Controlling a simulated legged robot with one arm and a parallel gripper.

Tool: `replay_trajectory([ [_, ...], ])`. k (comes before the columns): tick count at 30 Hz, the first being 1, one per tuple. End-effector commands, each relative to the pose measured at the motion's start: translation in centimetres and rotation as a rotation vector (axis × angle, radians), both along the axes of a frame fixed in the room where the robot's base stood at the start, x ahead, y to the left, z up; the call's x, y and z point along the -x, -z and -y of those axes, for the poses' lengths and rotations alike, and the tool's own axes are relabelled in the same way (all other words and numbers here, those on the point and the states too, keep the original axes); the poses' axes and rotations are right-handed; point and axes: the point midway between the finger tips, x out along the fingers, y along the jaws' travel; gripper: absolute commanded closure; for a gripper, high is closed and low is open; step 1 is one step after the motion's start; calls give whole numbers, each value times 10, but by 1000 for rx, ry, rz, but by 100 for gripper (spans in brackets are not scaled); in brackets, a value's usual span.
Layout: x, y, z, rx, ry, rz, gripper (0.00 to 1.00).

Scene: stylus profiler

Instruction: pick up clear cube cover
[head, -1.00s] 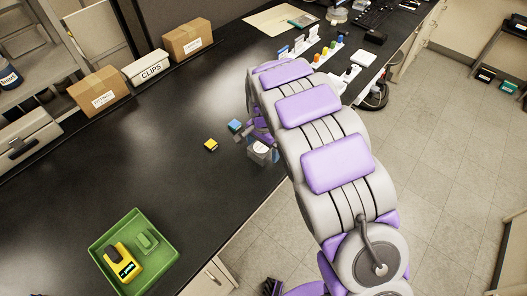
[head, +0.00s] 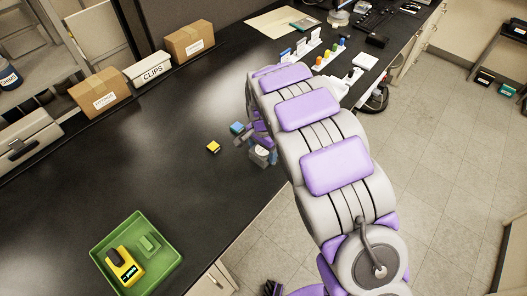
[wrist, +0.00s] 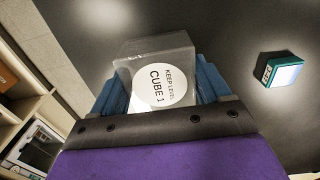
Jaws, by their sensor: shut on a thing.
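The clear cube cover (wrist: 160,82) shows in the wrist view as a see-through box with a round white label reading "KEEP LEVEL CUBE 1". My gripper (wrist: 159,90) has a blue finger on each side of it and is shut on it. In the head view the cover (head: 261,156) is small, near the bench's front edge, beside my gripper (head: 258,146). My arm hides part of that area. I cannot tell whether the cover touches the bench.
A blue block (head: 237,128) and a yellow block (head: 213,147) lie left of my gripper on the black bench (head: 120,170). A green tray (head: 168,262) holding a yellow tool (head: 125,268) is at lower left. Boxes stand along the back. The bench between is clear.

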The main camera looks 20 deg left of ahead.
Motion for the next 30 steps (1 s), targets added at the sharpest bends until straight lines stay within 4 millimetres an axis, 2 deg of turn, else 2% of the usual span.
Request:
replay_trajectory([
  [7, 0, -8, 3, -3, 1, -1, 53],
  [16, 0, -38, 2, -3, 1, 1, 53],
  [23, 19, -39, 21, 1, 2, -3, 53],
  [30, 48, -44, 55, 0, 2, -1, 53],
])
